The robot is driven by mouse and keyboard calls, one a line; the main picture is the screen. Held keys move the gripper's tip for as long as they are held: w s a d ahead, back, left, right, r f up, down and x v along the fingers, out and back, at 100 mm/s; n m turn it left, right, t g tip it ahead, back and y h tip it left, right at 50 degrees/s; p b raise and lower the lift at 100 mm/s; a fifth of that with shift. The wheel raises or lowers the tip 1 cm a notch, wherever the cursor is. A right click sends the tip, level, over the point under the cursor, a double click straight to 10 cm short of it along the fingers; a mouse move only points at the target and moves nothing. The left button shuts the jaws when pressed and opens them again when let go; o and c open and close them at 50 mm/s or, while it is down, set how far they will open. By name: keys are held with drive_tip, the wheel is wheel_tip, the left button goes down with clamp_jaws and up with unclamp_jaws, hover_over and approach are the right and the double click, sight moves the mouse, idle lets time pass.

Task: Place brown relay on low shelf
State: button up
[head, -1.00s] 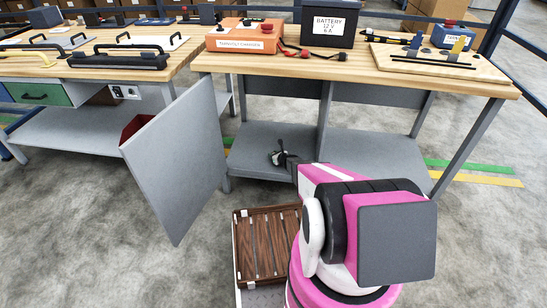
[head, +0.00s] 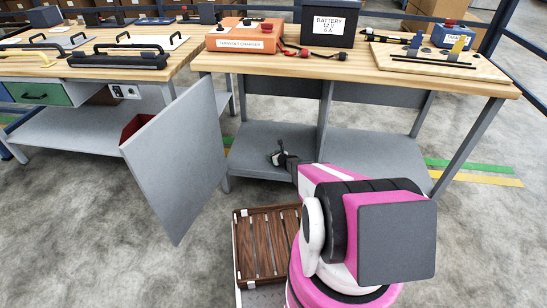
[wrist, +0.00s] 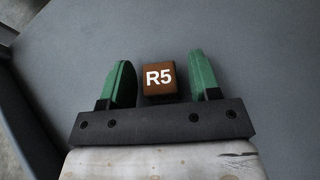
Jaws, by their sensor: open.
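The fingers are open, with a narrow gap on each side of the relay. The relay appears to rest on the grey surface of the low shelf (head: 375,155). In the head view my gripper (head: 277,158) is low over the left part of this shelf, under the workbench. I cannot make out the relay there.
A grey panel (head: 180,160) stands upright left of my arm. The workbench top (head: 350,68) is above the shelf, with an orange charger (head: 243,37) and a black battery (head: 327,24). A brown slatted tray (head: 265,245) is in front. The shelf's right part is bare.

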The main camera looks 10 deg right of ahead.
drive_tip(key=v, duration=1.1)
drive_tip(key=shift+s+r, duration=0.1)
drive_tip(key=shift+r, duration=0.05)
drive_tip(key=shift+s+r, duration=0.25)
drive_tip(key=shift+s, duration=0.05)
drive_tip(key=s+a+r+n+g+y, duration=0.1)
drive_tip(key=s+a+r+n+g, duration=0.4)
drive_tip(key=r+n, duration=0.4)
drive_tip(key=s+a+r+n+g+y, duration=0.1)
drive_tip(key=s+a+r+n+g, duration=0.3)
drive_tip(key=s+r+n, duration=0.5)
drive_tip(key=s+d+r+n+g+h, duration=0.3)
drive_tip(key=s+r+n+h, duration=0.5)
drive_tip(key=s+r+n, duration=0.4)
drive_tip(key=shift+s+d+r+n, duration=0.3)
drive_tip(key=shift+s+d+r, duration=0.15)
drive_tip(key=shift+s+d, duration=0.25)
